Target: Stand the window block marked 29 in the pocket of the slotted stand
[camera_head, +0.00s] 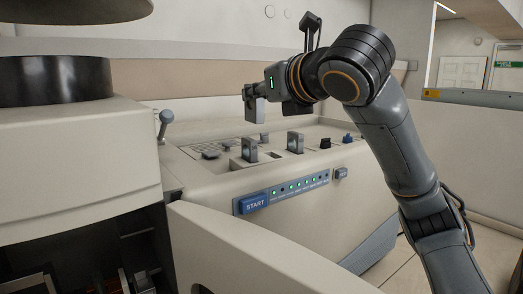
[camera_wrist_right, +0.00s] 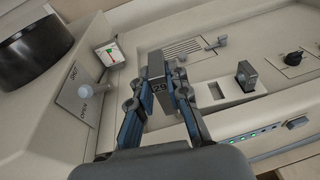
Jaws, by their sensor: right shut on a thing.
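The window block marked 29 (camera_wrist_right: 158,88) is a dark grey block with a pale number, pinched between the fingers of my right gripper (camera_wrist_right: 160,82) in the right wrist view. In the head view, my right gripper (camera_head: 254,97) is above the console deck, with a dark block shape (camera_head: 255,110) at its tips, apart from the deck. Below it stands a dark upright framed piece (camera_head: 249,149) on the deck. I cannot tell for sure whether it is the slotted stand. My left gripper is not in view.
Another upright dark block (camera_head: 295,142) stands on the deck to the right, also in the wrist view (camera_wrist_right: 246,75). Dark knobs (camera_head: 325,142), a lever (camera_head: 166,119) and a blue START button (camera_head: 254,203) are nearby. A large cream housing (camera_head: 70,160) fills the left.

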